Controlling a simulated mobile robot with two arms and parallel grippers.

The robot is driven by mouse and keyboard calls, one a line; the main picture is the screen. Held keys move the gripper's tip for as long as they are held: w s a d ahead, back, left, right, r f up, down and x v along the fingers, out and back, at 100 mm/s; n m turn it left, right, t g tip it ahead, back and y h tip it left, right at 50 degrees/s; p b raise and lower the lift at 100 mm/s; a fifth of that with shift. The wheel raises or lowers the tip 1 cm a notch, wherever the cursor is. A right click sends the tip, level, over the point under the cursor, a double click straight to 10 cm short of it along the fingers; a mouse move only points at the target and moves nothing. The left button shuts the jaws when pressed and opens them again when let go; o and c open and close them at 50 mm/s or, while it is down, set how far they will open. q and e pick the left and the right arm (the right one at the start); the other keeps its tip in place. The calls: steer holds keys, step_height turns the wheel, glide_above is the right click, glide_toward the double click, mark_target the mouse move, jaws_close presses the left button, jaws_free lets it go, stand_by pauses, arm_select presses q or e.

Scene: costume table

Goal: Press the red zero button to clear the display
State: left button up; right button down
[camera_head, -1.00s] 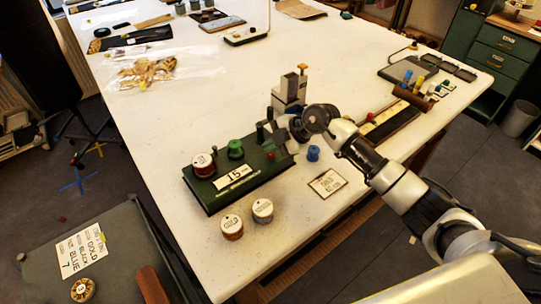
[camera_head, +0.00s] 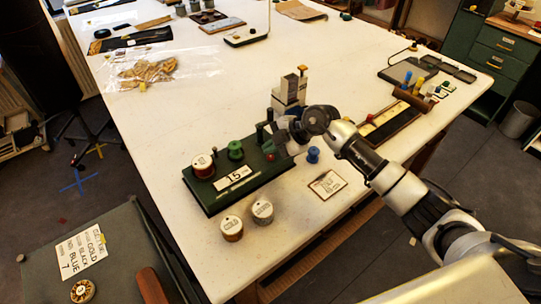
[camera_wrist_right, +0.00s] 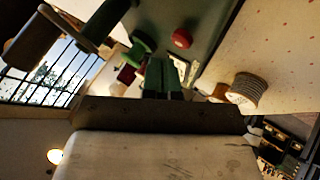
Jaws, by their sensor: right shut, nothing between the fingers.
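The green counter box (camera_head: 218,200) stands on the white table with a display card (camera_head: 234,177) that reads 15. The small red button (camera_head: 270,157) is on the right part of its top, just beside my right gripper (camera_head: 279,142). The red button also shows in the right wrist view (camera_wrist_right: 182,38), beyond the fingertips (camera_wrist_right: 163,72) and a little to the right. My right gripper is shut and empty, with a visible gap to the button in the wrist view. My left gripper is not in view.
A white-topped spool (camera_head: 203,165) and a green spool (camera_head: 235,150) sit on the box. Two more spools (camera_head: 231,228) (camera_head: 262,211) stand in front. A blue spool (camera_head: 313,154) and a card (camera_head: 327,184) lie to the right. A block-like post (camera_head: 289,90) rises behind the gripper.

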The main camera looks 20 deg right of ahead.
mark_target(271, 158)
steer(key=shift+f, duration=0.15)
stand_by(0.7)
steer(key=shift+f, duration=0.25)
steer(key=shift+f, duration=0.5)
stand_by(0.8)
steer(key=shift+r+p, duration=0.9)
steer(key=shift+p, duration=0.15)
step_height(271, 158, up, 5)
steer(key=p, duration=0.5)
steer(key=shift+r, duration=0.1)
